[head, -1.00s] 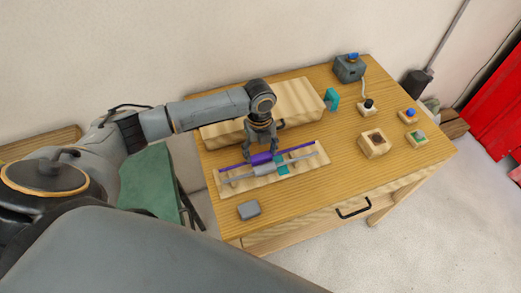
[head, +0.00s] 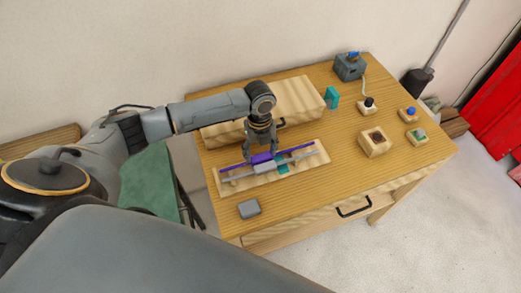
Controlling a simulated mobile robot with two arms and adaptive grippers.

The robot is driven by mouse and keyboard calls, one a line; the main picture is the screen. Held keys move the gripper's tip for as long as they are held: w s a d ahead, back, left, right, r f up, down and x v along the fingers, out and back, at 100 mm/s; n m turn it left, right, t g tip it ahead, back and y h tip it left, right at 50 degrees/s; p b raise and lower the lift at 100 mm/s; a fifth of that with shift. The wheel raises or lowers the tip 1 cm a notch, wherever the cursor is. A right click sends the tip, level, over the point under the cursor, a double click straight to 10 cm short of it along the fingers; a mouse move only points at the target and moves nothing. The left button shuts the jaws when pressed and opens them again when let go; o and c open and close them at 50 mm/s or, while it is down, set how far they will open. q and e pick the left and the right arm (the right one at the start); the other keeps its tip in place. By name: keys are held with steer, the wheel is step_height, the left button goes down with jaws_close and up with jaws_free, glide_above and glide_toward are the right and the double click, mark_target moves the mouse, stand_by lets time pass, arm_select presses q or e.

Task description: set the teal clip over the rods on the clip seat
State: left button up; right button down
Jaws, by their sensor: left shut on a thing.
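The teal clip (head: 332,97) stands on the table beside the right end of the long wooden block. A purple rod (head: 232,166) with a thicker middle and a grey rod (head: 306,152) with a grey middle block (head: 265,168) lie side by side along the pale wooden tray (head: 236,188). A teal piece (head: 282,168), probably the clip seat, shows at the rods right of their middle. My left gripper (head: 262,155) points down, shut on the purple rod's thick middle at the tray. Its fingers partly hide the rod. My right gripper is not in view.
The long wooden block (head: 295,97) lies behind the tray. A small grey block (head: 249,208) lies in front. A wooden box with a dark opening (head: 374,143), a blue button (head: 409,113), a green button (head: 416,135) and a grey device (head: 349,69) stand at right.

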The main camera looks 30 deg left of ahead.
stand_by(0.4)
arm_select(q)
steer(key=shift+f, duration=0.45)
steer(key=o, duration=1.3)
steer(key=shift+c, duration=0.2)
